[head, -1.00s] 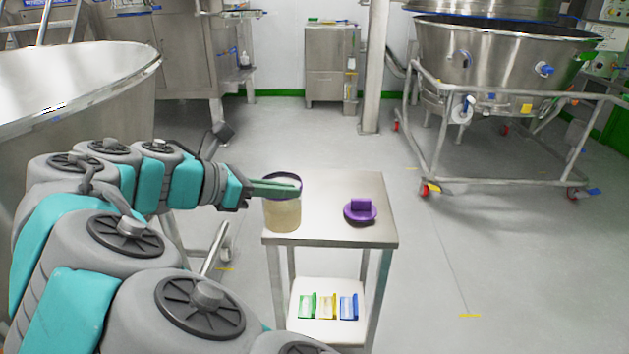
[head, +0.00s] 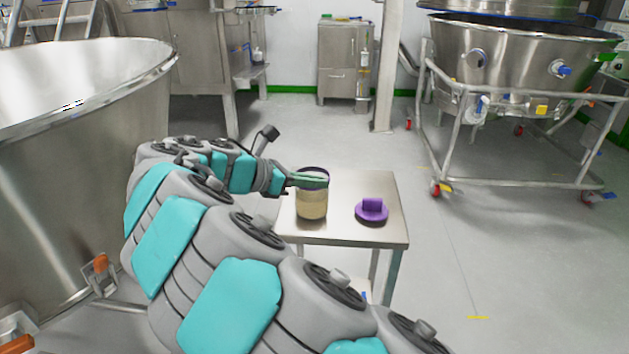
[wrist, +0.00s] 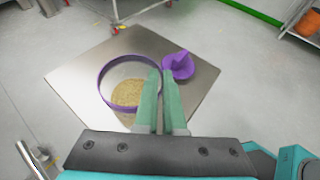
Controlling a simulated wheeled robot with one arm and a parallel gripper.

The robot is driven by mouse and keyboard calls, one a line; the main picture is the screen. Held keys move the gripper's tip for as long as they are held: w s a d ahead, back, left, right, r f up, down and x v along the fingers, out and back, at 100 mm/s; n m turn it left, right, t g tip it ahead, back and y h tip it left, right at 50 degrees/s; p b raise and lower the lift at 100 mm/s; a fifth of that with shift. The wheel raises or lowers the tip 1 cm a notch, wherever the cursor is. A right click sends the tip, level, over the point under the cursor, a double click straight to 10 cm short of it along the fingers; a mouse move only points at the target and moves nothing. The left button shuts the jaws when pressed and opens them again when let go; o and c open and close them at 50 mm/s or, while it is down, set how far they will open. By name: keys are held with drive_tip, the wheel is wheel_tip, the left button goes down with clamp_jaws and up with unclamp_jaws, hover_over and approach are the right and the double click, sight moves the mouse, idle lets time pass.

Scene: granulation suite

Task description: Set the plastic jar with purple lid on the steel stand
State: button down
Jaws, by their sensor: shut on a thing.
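The plastic jar (head: 311,205) is clear with a purple rim, uncovered and upright, with tan granules inside. It also shows from above in the wrist view (wrist: 127,93).
A large steel vessel (head: 80,180) stands close on the left. A wheeled steel bowl frame (head: 520,178) stands at the back right. A steel cabinet (head: 345,70) is at the back wall. The floor right of the stand (head: 500,260) is clear.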

drive_tip(key=c, duration=1)
unclamp_jaws()
drive_tip(key=v, duration=1.2)
